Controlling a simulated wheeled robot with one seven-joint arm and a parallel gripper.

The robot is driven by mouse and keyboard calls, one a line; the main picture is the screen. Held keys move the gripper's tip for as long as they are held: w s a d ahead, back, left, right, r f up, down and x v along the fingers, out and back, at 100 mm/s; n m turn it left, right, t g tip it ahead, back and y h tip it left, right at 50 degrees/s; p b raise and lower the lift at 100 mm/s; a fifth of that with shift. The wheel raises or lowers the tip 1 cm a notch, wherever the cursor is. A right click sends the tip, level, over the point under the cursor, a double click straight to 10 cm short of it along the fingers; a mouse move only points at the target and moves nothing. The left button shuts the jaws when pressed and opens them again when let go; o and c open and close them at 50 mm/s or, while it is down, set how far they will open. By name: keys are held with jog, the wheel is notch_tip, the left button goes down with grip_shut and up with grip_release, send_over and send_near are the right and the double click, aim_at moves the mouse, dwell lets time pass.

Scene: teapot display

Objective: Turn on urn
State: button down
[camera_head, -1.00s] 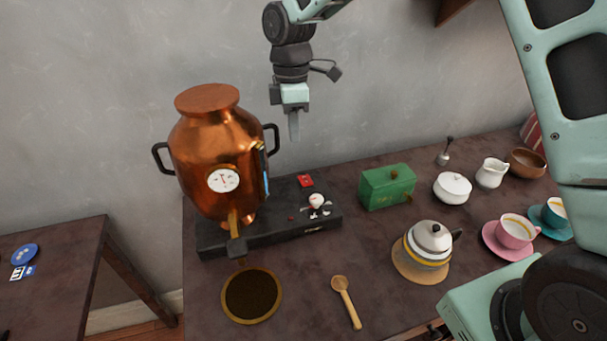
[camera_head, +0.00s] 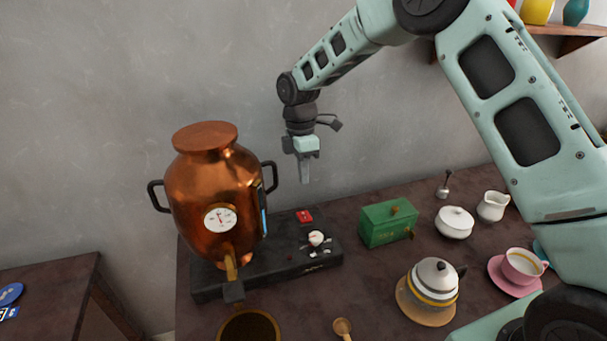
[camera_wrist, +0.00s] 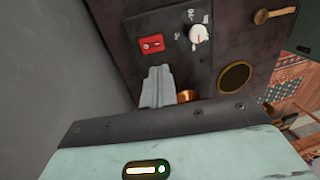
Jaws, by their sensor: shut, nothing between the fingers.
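The copper urn (camera_head: 212,190) stands on a black base (camera_head: 275,268) at the left of the table, with a dial on its front and a tap below. The base carries a red switch (camera_head: 305,216) and a white knob (camera_head: 316,238). In the wrist view the red switch (camera_wrist: 151,44) and white knob (camera_wrist: 200,34) lie beyond the fingertips. My gripper (camera_head: 305,181) is shut and empty, pointing down above the back of the base, right of the urn. Its fingers also show in the wrist view (camera_wrist: 157,88), apart from the switch.
A green box (camera_head: 388,223) stands right of the base. A teapot (camera_head: 433,281) sits on a round mat in front. A white lidded bowl (camera_head: 454,222), a jug (camera_head: 493,206) and a pink cup (camera_head: 523,264) are farther right. A wooden spoon (camera_head: 342,327) lies in front.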

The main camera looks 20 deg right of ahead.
aim_at(306, 219)
jog(key=f, duration=0.3)
jog(key=s+f+p, duration=0.1)
jog(key=f, duration=0.3)
jog(key=f+p, duration=0.1)
jog(key=f, duration=0.2)
jog(key=shift+s+f, duration=0.35)
jog(key=shift+f, duration=0.05)
jog(key=shift+s+f+t+b, duration=0.1)
jog(key=shift+f+t+b, duration=0.2)
jog(key=shift+b, duration=0.1)
jog(key=shift+r, duration=0.1)
jog(key=shift+w+r, duration=0.15)
jog(key=shift+w, duration=0.65)
jog(key=shift+r, duration=0.1)
